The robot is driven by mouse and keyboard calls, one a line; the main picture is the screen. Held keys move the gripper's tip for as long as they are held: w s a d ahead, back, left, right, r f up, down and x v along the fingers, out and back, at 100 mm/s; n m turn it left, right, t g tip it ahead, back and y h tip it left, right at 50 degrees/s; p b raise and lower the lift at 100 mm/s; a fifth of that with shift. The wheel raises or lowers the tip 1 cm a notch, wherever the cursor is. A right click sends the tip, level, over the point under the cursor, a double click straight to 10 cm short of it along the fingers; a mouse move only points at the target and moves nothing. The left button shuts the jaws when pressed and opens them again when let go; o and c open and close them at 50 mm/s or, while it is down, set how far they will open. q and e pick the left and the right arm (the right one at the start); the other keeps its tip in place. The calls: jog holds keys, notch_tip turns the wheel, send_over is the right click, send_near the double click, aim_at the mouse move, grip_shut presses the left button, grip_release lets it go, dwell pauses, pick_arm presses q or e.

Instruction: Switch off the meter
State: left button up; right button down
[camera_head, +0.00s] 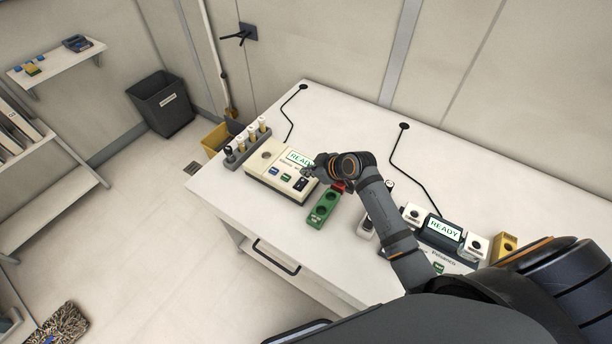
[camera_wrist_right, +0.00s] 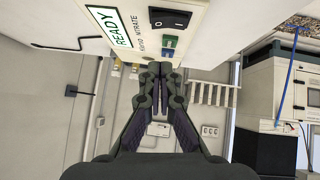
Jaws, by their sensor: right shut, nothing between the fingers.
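A cream meter (camera_head: 266,179) stands on the left part of the bench. Its display (camera_head: 299,158) reads READY, and its wrist-view label reads NITRATE. A black rocker switch (camera_head: 300,184) sits on its front panel; it also shows in the right wrist view (camera_wrist_right: 170,19). My right gripper (camera_head: 308,174) is shut and empty, close to the panel beside the switch. My left gripper is out of view.
A second meter's display (camera_head: 444,228) reads READY, further right and partly behind my right arm. A grey rack (camera_head: 247,143) holds several probes at the left. The back of the white bench (camera_head: 350,118) is mostly clear apart from cables.

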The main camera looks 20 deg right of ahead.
aim_at(303, 180)
jog(key=f, duration=0.2)
jog(key=w+f+p, duration=0.1)
jog(key=f, duration=0.1)
jog(key=shift+w+a, duration=0.1)
jog(key=shift+w, duration=0.1)
jog(key=shift+f, duration=0.5)
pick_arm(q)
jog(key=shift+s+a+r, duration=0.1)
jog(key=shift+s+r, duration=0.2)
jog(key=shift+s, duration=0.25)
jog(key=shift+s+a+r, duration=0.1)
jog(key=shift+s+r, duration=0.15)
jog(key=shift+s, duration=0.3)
pick_arm(e)
jog(key=shift+f, duration=0.1)
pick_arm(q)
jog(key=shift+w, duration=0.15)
pick_arm(e)
jog(key=shift+f, duration=0.1)
jog(key=shift+d+f+b, duration=0.2)
jog(key=shift+f+b, duration=0.3)
jog(key=shift+b, duration=0.15)
jog(key=shift+r, duration=0.3)
pick_arm(q)
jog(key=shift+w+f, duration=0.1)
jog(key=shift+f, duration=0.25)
jog(key=shift+p, duration=0.35)
pick_arm(e)
jog(key=shift+s+a, duration=0.1)
